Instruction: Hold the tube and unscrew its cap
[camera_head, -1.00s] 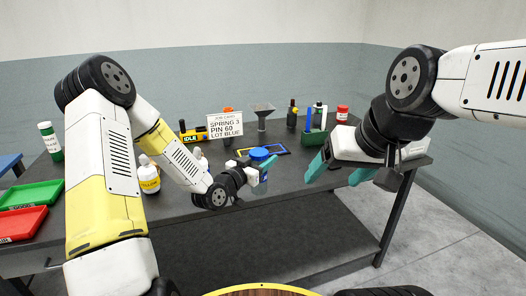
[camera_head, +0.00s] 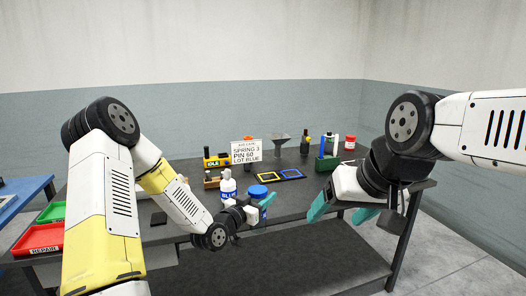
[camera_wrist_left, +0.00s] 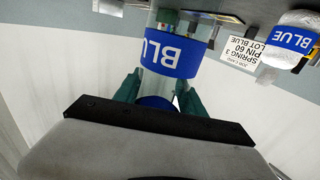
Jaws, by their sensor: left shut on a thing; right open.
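The tube, clear with a blue label, shows in the left wrist view (camera_wrist_left: 172,54) with its lettering upside down. My left gripper (camera_head: 262,211) is shut around it, with a teal finger on each side. Its blue cap (camera_head: 258,190) is on top in the head view, and the tube looks upright above the table's front part. The gripper hides part of the tube. My right gripper (camera_head: 341,211) is open and empty, to the right of the tube and apart from it.
The dark table (camera_head: 300,204) holds a white blue-labelled bottle (camera_head: 228,188), a job card (camera_head: 246,152), blue and yellow frames (camera_head: 292,174), a funnel (camera_head: 281,140), a green holder with bottles (camera_head: 327,158) and a red-capped jar (camera_head: 350,143). A red tray (camera_head: 40,238) is at left.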

